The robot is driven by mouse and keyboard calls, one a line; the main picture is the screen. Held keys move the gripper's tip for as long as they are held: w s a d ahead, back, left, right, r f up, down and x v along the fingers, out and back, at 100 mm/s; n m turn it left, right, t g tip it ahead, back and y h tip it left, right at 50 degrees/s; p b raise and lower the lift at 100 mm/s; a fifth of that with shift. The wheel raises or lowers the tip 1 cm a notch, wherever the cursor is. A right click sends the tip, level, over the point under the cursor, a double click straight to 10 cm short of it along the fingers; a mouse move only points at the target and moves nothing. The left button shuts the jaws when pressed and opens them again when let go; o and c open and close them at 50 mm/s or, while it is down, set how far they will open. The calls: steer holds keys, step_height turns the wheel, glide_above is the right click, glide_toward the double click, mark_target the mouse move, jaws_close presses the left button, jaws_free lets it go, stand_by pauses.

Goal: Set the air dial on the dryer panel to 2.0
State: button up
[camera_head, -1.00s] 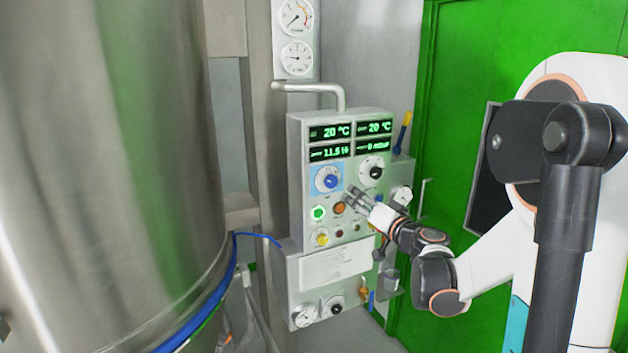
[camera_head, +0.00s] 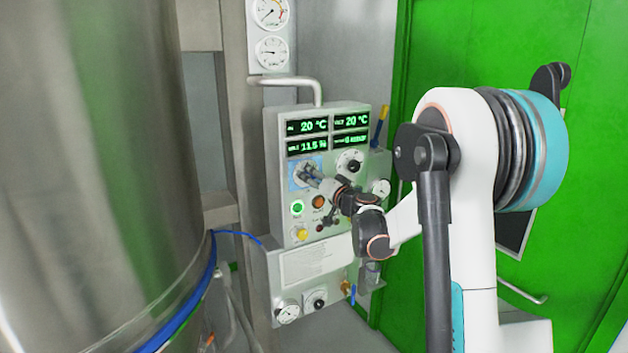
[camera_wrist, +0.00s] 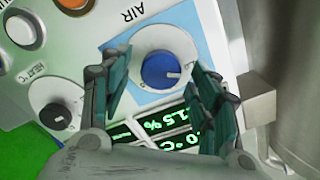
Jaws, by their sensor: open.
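The dryer panel (camera_head: 289,222) is a pale grey box on the wall. In the wrist view the panel is upside down and the mark is at the knob's right. In the head view my gripper largely hides the knob. My gripper (camera_head: 315,176) is open in front of the air dial; in the wrist view its two fingers (camera_wrist: 160,88) are on either side of the knob. I cannot tell whether they touch it.
The black heat dial (camera_head: 350,161) is close beside the air dial. Green (camera_head: 297,208) and orange (camera_head: 319,202) buttons are just below. Lit displays (camera_head: 307,126) are above. A large steel vessel (camera_head: 100,150) stands left; a green door (camera_head: 470,60) is right.

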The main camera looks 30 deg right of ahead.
steer(key=c, duration=1.1)
steer(key=shift+o, duration=0.2)
steer(key=shift+m, duration=0.4)
steer(key=m+b, duration=0.1)
steer(key=m, duration=0.3)
steer(key=shift+m, duration=0.4)
steer(key=m, duration=0.5)
steer(key=shift+f+m, duration=0.1)
steer(key=shift+m, duration=0.3)
steer(key=shift+m+b, duration=0.3)
steer(key=o, duration=1.1)
steer(key=shift+c, duration=0.2)
